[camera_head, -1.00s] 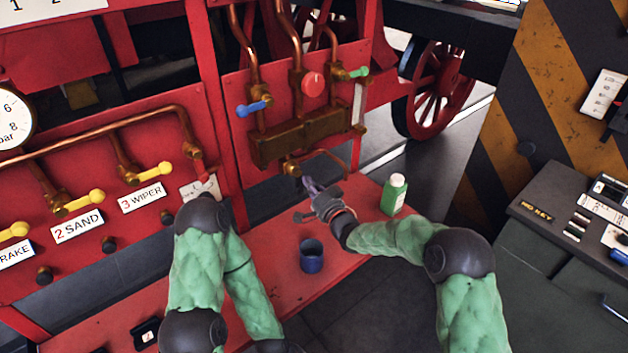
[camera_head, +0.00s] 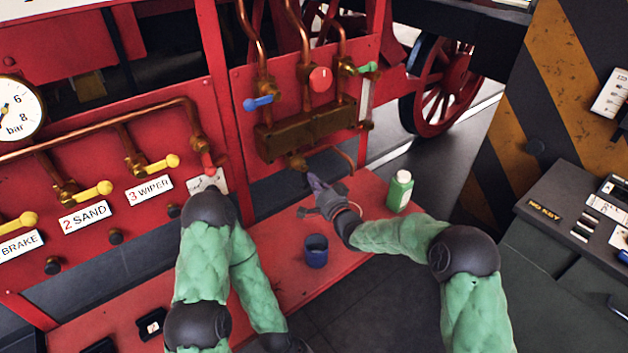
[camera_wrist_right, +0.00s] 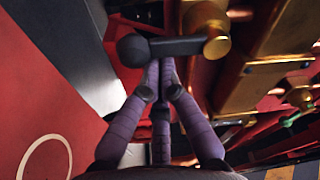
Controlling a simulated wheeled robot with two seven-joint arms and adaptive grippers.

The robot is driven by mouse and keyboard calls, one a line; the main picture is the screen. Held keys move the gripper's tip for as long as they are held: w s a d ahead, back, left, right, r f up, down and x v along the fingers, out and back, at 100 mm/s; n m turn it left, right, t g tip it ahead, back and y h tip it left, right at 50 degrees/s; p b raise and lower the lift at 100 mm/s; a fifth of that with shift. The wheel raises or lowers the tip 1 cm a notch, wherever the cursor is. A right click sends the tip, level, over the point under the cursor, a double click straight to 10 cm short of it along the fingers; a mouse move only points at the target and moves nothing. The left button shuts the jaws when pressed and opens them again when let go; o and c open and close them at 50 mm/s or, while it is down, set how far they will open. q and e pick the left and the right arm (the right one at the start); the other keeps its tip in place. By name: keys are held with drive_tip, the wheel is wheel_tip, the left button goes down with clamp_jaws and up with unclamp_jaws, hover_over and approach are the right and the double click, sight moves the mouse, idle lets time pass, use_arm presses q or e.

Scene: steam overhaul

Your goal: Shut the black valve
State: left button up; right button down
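The black valve's lever (camera_wrist_right: 165,47), a dark bar with a round knob, sticks out from a brass stem in the right wrist view. In the head view its brass body (camera_head: 297,163) hangs under the brass manifold; the lever is hard to make out there. My right gripper (camera_head: 313,179) is just below that body. In the wrist view the purple fingers of my right gripper (camera_wrist_right: 160,66) converge with their tips together at the lever's lower edge. The tips are partly hidden by the lever; I cannot tell whether they touch it.
A red bench (camera_head: 290,270) carries a blue cup (camera_head: 316,252) and a green bottle (camera_head: 400,192) near my right wrist. Blue (camera_head: 258,102) and green (camera_head: 367,68) levers and a red knob (camera_head: 320,79) are above. Yellow-handled valves (camera_head: 90,193) line the left panel.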

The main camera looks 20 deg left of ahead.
drive_tip(key=shift+s+a+f+m, duration=0.15)
drive_tip(key=shift+s+a+m, duration=0.05)
drive_tip(key=shift+m, duration=0.4)
drive_tip(key=m, duration=0.1)
drive_tip(key=s+a+m, duration=0.1)
drive_tip(key=m, duration=0.1)
drive_tip(key=shift+s+f+h, duration=0.1)
drive_tip(key=shift+s+h, duration=0.05)
drive_tip(key=shift+h, duration=0.15)
drive_tip(key=s+a+r+m+p, duration=0.1)
drive_tip(key=m, duration=0.2)
drive_tip(key=s+a+m+g, duration=0.1)
drive_tip(key=m, duration=0.2)
drive_tip(key=s+r+m+p, duration=0.1)
drive_tip(key=m, duration=0.2)
drive_tip(key=shift+s+a+r+m+g+h+p, duration=0.3)
drive_tip(key=shift+a+m, duration=0.1)
drive_tip(key=shift+r, duration=0.25)
idle(0.3)
